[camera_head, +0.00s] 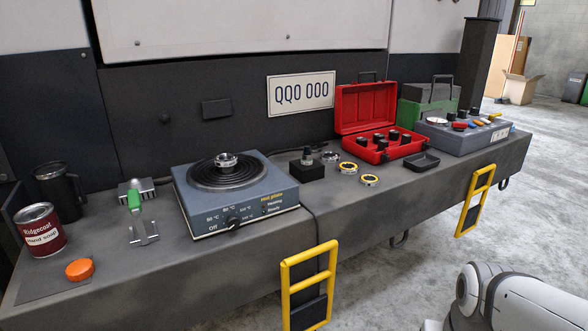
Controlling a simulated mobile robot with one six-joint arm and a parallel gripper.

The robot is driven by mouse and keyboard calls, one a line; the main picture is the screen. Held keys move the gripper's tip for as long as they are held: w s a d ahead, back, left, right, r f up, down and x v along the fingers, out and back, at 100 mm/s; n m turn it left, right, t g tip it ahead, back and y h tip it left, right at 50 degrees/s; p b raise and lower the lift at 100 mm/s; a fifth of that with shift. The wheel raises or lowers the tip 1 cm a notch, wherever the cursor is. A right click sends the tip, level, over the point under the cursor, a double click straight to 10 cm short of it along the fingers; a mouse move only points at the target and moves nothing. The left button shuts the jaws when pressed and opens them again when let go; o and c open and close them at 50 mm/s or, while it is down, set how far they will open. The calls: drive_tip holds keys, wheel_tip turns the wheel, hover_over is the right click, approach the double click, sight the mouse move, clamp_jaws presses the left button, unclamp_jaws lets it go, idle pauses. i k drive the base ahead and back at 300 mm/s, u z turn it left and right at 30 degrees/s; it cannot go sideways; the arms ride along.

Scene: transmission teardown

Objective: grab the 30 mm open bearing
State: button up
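Several ring-shaped parts that look like bearings are in the head view. One silver ring (227,161) sits on the hot plate's dark round top. A dark and silver ring (330,157) lies on the bench right of a black block. Two rings with yellow and black markings lie in front of it, a nearer one (369,180) and a farther one (347,168). Sizes and markings are too small to read, so I cannot tell which is the 30 mm open bearing. My gripper is not in view; only white links of my arm show at the lower right.
The hot plate (240,196) stands mid-bench. A red open case (365,122), a small black tray (422,162) and a grey box (462,134) are to the right. A can (42,230), mug (62,190) and green-handled tool (135,200) are left. Yellow handles (309,258) stick out in front.

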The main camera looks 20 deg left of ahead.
sight(219, 160)
drive_tip(key=z, duration=0.1)
drive_tip(key=k, duration=0.55)
drive_tip(key=u, duration=1.15)
drive_tip(key=i, duration=0.95)
